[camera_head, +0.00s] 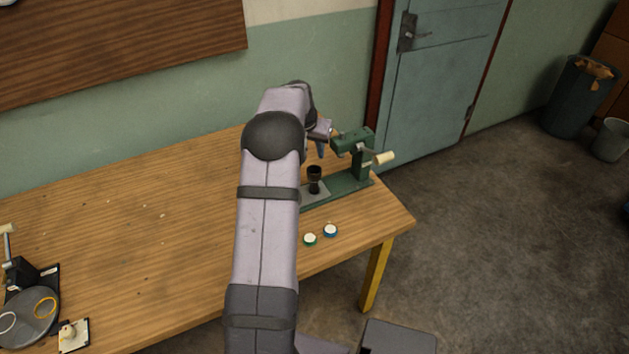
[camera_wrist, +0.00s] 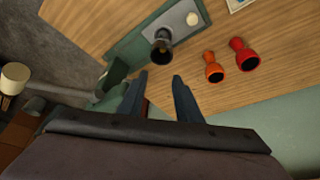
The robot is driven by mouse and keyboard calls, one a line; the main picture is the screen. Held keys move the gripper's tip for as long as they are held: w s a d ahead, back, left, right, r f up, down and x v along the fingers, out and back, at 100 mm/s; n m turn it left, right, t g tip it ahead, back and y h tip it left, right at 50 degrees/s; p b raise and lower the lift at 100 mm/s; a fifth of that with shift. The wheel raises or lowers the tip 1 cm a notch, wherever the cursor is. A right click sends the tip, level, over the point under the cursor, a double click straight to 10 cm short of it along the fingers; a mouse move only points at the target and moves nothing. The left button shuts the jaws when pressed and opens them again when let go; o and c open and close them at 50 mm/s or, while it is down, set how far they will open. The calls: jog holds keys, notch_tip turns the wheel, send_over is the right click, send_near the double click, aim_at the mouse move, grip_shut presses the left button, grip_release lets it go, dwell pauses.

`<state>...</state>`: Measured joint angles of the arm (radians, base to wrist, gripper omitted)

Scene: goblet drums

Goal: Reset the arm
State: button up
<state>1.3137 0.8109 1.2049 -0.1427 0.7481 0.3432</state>
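In the head view my arm reaches over the wooden table (camera_head: 150,230), and its gripper (camera_head: 321,150) is beside the green press. In the wrist view the two gripper fingers (camera_wrist: 158,82) stand apart with nothing between them. A dark goblet drum (camera_head: 314,172) stands on the grey plate of the press base; it also shows beyond the fingertips in the wrist view (camera_wrist: 163,42). An orange drum (camera_wrist: 213,69) and a red drum (camera_wrist: 242,55) stand on the table to its right in the wrist view. My arm hides these two in the head view.
The green press (camera_head: 355,148) with a cream handle stands at the table's right end. Two small round pieces, green-rimmed (camera_head: 310,239) and blue-rimmed (camera_head: 330,231), lie near the front edge. A black stand with a grey disc (camera_head: 36,316) is at far left. The middle left table is mostly clear.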

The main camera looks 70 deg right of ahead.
jog(key=shift+a+r, duration=0.2)
jog(key=shift+r, duration=0.1)
dwell(0.4)
jog(key=s+a+f+n+y, duration=0.1)
jog(key=a+f+y, duration=0.1)
jog(key=a+f, duration=0.35)
jog(key=a+f+n+y, duration=0.1)
jog(key=a+f, duration=0.1)
jog(key=a, duration=0.7)
jog(key=s+a+f+n+y, duration=0.1)
jog(key=a+f+n+y, duration=0.1)
jog(key=a+f, duration=0.35)
jog(key=w+a+r+n, duration=0.3)
jog(key=a+r+n, duration=0.1)
jog(key=a, duration=0.9)
jog(key=w+a+r+n, duration=0.3)
jog(key=w+a+n, duration=0.1)
jog(key=a, duration=1)
jog(key=w+a+r+n, duration=0.3)
jog(key=a+n, duration=0.3)
jog(key=a, duration=0.7)
jog(key=shift+w+a+r, duration=0.2)
jog(key=shift+w+r, duration=0.1)
jog(key=shift+r, duration=0.5)
